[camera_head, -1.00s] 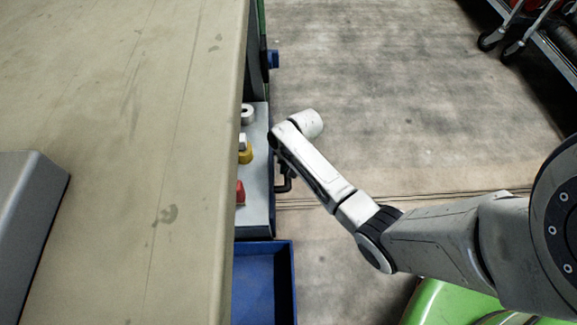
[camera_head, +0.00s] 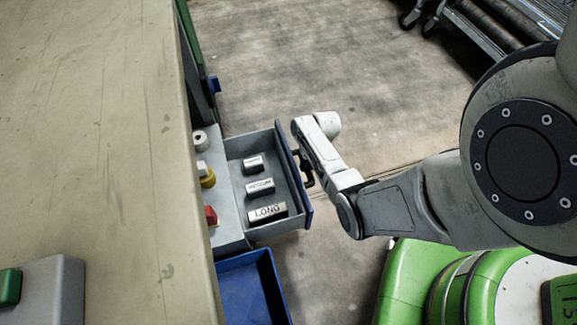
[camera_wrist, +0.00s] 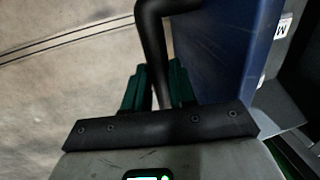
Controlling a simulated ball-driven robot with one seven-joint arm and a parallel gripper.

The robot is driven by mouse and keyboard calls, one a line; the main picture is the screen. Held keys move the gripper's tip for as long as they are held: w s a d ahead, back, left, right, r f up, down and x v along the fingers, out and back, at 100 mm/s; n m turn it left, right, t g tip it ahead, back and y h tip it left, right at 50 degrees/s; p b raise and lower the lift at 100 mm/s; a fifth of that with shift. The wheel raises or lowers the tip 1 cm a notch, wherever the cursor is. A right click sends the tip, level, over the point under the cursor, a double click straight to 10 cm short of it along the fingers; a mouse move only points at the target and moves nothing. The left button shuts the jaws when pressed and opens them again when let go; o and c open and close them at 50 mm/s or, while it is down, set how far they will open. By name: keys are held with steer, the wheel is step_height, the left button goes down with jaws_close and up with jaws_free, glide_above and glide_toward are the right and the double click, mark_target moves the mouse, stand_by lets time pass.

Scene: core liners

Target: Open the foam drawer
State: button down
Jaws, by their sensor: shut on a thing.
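The foam drawer (camera_head: 235,148) is pulled partly out from the bench in the head view. It has a grey inside and a dark blue front, which also shows in the wrist view (camera_wrist: 232,45). Three foam-like blocks marked with labels lie in it; the largest reads LONG (camera_head: 267,212). My gripper (camera_wrist: 158,80) is shut on the black bar handle (camera_wrist: 153,30) of the drawer front. In the head view my wrist hides the fingers, and only part of the dark handle (camera_head: 306,172) shows.
A white, a yellow and a red knob (camera_head: 211,215) stand on the grey panel beside the drawer. The bench top (camera_head: 90,130) fills the left.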

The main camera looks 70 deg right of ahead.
steer(key=shift+s+d, duration=0.8)
steer(key=shift+s, duration=0.25)
steer(key=shift+s+d, duration=0.8)
steer(key=shift+s, duration=0.2)
steer(key=c, duration=0.9)
jaws_free()
steer(key=r+p, duration=0.2)
steer(key=r, duration=0.1)
steer(key=s+d+r+p, duration=0.1)
steer(key=r, duration=0.3)
steer(key=r+p, duration=0.2)
steer(key=r, duration=0.1)
steer(key=shift+s+d+r+p, duration=0.15)
steer(key=shift+s+r+p, duration=0.15)
